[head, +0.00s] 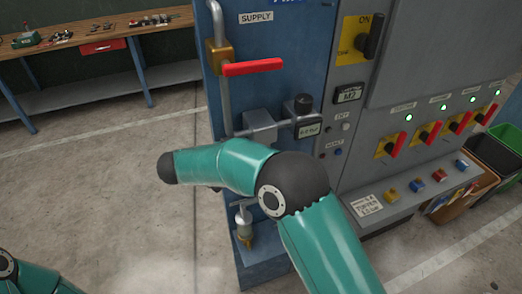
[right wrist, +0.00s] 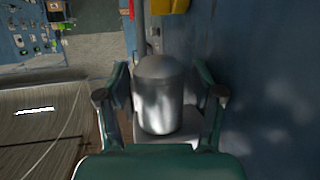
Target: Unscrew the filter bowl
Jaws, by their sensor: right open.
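The filter bowl (right wrist: 158,98) is a smooth grey metal cylinder with a rounded end, in the middle of the right wrist view. My right gripper (right wrist: 161,94) is open, with one finger on each side of the bowl. Gaps show between the fingers and the bowl, so it does not look gripped. In the head view my right arm crosses in front of the blue panel and hides the bowl and the right gripper. A grey filter or regulator block (head: 262,126) shows just above that arm. Only a piece of my left arm shows at lower left; its gripper is out of view.
A red lever (head: 252,67) and a grey pipe run above the block on the blue panel (head: 282,40). A small brass-tipped valve (head: 243,222) hangs below my arm. The control cabinet (head: 420,75) stands right, a workbench (head: 110,35) back left. Floor at left is clear.

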